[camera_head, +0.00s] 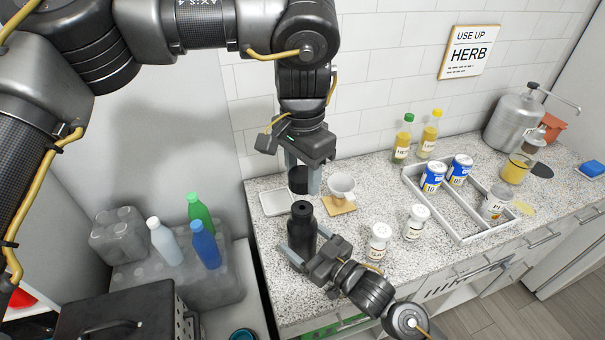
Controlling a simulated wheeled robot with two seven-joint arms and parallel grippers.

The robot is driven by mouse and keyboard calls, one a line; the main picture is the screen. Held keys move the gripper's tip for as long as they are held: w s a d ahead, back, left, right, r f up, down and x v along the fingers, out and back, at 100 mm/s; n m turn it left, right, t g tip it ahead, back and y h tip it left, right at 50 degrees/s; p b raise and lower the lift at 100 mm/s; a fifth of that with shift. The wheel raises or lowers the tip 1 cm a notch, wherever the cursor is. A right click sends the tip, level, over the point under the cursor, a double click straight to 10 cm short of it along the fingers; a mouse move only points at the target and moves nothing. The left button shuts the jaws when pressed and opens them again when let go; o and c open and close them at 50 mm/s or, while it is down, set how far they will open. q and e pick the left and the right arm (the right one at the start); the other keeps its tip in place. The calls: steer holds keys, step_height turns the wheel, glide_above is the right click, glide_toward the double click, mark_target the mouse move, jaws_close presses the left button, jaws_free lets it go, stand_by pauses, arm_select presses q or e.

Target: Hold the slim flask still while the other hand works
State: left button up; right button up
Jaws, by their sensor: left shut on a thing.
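The slim flask (302,232) is black with a narrower top and stands upright near the counter's front left. My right gripper (305,254) is low at the flask, coming from the lower right, with its fingers around the lower body. The flask hides part of the fingers, so I cannot tell whether they press on it. My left gripper (303,176) points down just behind and above the flask. It is shut on a short black cylinder (299,180), which is apart from the flask top.
A white cup (341,187) on a wooden coaster (339,206) stands close right of my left gripper. A pale flat tray (276,203) lies left. Two white-capped jars (378,243) (416,222) stand right of my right gripper. A divided tray (450,226) holds cans farther right.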

mark_target(302, 186)
steer(key=shift+o, duration=0.9)
arm_select(q)
steer(key=shift+f, duration=0.1)
arm_select(e)
steer(key=shift+s+d, duration=0.15)
arm_select(q)
step_height(302, 186, down, 3)
steer(key=b, duration=0.3)
arm_select(e)
steer(key=v, duration=1.1)
steer(key=shift+s+d, duration=0.15)
steer(key=shift+d, duration=0.1)
